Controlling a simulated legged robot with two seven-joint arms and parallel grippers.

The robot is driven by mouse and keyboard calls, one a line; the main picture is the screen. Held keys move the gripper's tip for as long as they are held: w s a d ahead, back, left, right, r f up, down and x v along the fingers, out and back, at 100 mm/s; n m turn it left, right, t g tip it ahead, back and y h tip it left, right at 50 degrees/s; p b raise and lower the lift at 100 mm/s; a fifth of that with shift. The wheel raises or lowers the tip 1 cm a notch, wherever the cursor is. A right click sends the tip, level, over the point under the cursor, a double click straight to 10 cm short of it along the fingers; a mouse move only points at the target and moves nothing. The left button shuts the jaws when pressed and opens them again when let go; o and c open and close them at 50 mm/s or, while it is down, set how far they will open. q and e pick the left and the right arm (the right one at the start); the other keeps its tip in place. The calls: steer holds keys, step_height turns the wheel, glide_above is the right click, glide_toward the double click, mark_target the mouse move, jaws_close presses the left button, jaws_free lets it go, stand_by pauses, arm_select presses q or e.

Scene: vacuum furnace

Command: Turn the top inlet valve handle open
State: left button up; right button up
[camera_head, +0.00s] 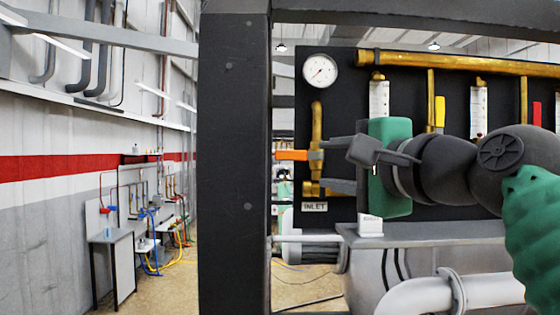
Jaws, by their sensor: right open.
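An orange valve handle (291,155) sticks out to the left from a brass vertical pipe (316,125), above a white label reading INLET (314,207). My right gripper (324,164) comes in from the right with its fingers pointing left. It is open and looks empty, one finger higher and one lower, with the handle's height between them. The fingertips overlap the brass pipe in the picture; I cannot tell whether they touch it. The handle lies roughly level, just left of the fingertips. My left gripper is not in view.
A dark upright post (235,160) stands left of the handle. A grey ledge (440,236) and pale pipes (420,297) lie below the gripper.

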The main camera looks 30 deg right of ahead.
steer(key=r+p, duration=0.1)
steer(key=r, duration=0.1)
steer(key=p, duration=0.8)
glide_toward(291, 158)
steer(key=w+p, duration=0.2)
steer(key=w, duration=0.2)
steer(key=w+p, duration=0.2)
steer(key=w, duration=0.2)
steer(key=shift+a+r+p, duration=0.1)
steer(key=shift+r+p, duration=0.1)
steer(key=shift+p, duration=0.1)
steer(key=shift+w+d+f, duration=0.15)
steer(key=shift+w+d, duration=0.1)
steer(key=shift+d, duration=0.9)
steer(key=shift+c, duration=0.5)
steer(key=shift+s+d+f, duration=0.1)
steer(key=shift+s, duration=0.05)
steer(key=shift+c, duration=2.6)
steer(key=shift+a, duration=0.45)
jaws_close()
